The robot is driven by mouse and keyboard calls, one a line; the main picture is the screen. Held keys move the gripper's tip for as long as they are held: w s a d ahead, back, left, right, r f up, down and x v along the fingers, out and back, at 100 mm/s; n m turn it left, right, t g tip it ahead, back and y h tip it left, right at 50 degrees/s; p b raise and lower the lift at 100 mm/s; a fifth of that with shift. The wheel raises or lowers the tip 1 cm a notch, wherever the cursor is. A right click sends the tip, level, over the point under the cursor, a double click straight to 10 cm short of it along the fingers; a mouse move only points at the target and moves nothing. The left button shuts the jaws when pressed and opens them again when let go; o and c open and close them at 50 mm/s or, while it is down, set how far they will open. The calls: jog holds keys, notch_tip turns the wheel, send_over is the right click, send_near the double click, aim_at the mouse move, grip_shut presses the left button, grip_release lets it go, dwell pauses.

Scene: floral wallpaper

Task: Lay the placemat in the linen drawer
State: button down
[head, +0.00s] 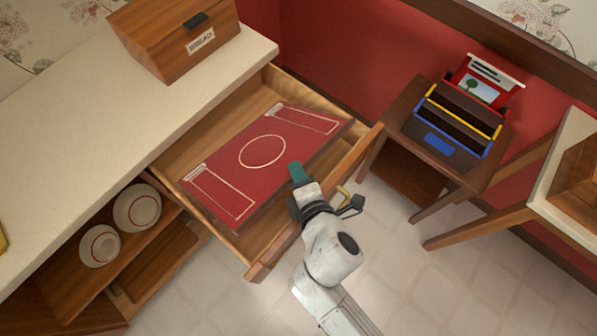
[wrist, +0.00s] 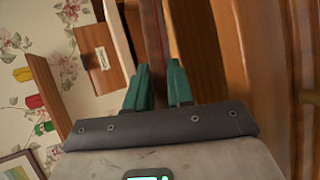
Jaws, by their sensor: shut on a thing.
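The placemat (head: 240,175) is a flat red sheet with a white circle and white end boxes. It lies over the opening of the pulled-out wooden linen drawer (head: 215,130), within its sides. I cannot tell whether it touches the drawer floor or hangs above it. My gripper (head: 296,174) is at the placemat's front edge, above the drawer front (head: 360,152), and is shut on it. In the wrist view the green fingers (wrist: 158,88) stand on either side of the placemat (wrist: 154,35), which shows as a thin dark red strip seen edge-on.
A wooden bread box (head: 175,40) stands on the pale counter (head: 90,140) behind the drawer. A small side table (head: 410,100) with an organizer (head: 450,125) stands at right. Tiled floor (head: 420,290) is clear in front.

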jog(key=c, duration=1)
grip_release()
jog(key=shift+r+p, duration=0.4)
jog(key=shift+r, duration=0.1)
jog(key=v, duration=1.2)
jog(key=shift+d+r+b, duration=0.1)
jog(key=shift+b, duration=0.3)
